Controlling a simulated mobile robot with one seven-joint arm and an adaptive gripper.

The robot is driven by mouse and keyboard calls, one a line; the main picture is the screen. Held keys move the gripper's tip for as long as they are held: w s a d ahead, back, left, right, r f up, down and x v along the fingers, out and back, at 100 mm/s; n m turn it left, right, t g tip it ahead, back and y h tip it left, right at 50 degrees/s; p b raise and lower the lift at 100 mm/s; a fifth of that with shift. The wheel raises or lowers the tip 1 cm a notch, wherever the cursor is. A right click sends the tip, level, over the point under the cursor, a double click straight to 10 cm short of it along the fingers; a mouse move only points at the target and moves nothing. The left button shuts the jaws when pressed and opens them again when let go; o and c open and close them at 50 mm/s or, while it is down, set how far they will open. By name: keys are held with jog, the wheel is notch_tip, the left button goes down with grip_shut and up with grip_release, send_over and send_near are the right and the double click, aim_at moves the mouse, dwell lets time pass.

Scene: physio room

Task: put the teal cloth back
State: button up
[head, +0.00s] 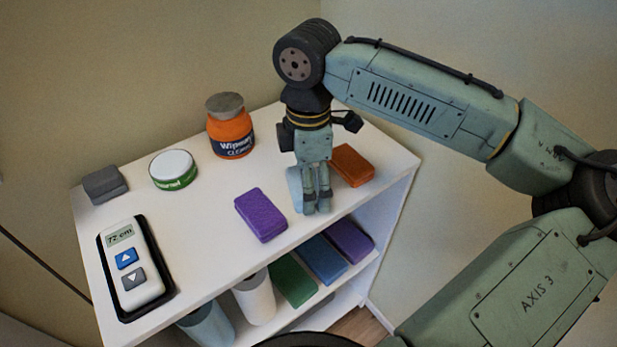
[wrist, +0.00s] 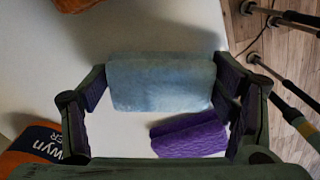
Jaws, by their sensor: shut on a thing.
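The teal cloth shows as a pale blue-teal folded block (wrist: 160,82) in the wrist view, between the two finger pads. In the head view a light blue edge of it (head: 295,186) shows beside the fingers, the rest hidden behind them. My gripper (head: 317,207) points down over the right part of the white shelf top (head: 205,228) and is shut on this cloth. I cannot tell whether the cloth touches the top. A purple cloth (head: 261,214) lies just left of the gripper, and an orange cloth (head: 351,165) lies behind it to the right.
An orange wipes jar (head: 231,132), a green-white tub (head: 173,170), a grey block (head: 105,184) and a handset (head: 134,266) stand on the top. The lower shelf holds green (head: 292,279), blue (head: 321,260) and purple (head: 349,240) cloths, beside pale cylinders (head: 255,297).

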jog(key=o, duration=1.1)
jog(key=shift+f, duration=0.15)
notch_tip(320, 180, up, 12)
jog(key=b, duration=0.1)
jog(key=shift+r, duration=0.25)
